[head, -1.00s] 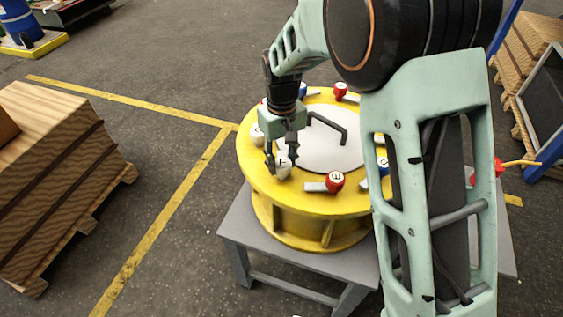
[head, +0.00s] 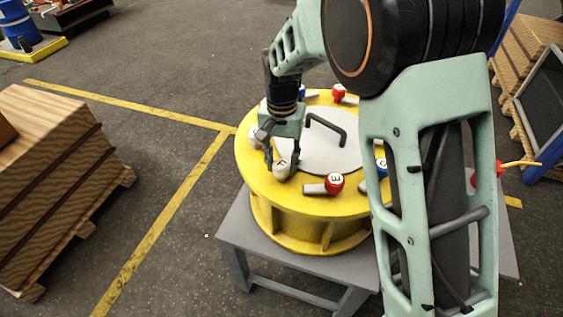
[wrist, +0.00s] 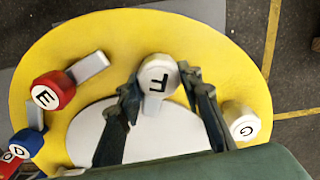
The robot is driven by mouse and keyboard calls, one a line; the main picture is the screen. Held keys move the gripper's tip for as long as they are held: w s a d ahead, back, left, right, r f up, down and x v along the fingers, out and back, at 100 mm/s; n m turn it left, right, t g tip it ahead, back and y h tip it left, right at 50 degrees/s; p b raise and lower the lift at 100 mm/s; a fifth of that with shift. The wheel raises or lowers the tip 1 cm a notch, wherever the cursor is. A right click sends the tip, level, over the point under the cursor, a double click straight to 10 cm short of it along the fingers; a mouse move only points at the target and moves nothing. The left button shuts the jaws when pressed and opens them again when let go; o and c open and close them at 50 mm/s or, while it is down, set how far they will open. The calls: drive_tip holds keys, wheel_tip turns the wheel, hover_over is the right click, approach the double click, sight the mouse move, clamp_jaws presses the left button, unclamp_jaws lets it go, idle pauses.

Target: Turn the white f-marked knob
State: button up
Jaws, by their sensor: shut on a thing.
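The white f-marked knob (head: 282,168) sits near the front left rim of the yellow round drum (head: 300,205). In the wrist view the knob (wrist: 158,77) shows its F upside down, with a short grey lever (wrist: 152,107) pointing toward the drum's pale centre plate. My gripper (head: 283,160) is shut on the knob, one finger on each side of it. In the wrist view my gripper's fingertips (wrist: 158,82) touch or nearly touch the knob's sides.
A red E knob (head: 334,182) and a white G knob (wrist: 241,123) flank it on the rim. A black bent handle (head: 328,128) rises from the centre plate. The drum stands on a grey table (head: 232,225). A wooden crate (head: 60,180) is at left.

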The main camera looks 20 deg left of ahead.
sight(282, 162)
idle(0.5)
drive_tip(key=o, duration=1.2)
drive_tip(key=shift+c, duration=0.2)
wheel_tip(282, 162, up, 12)
drive_tip(key=shift+r, duration=0.1)
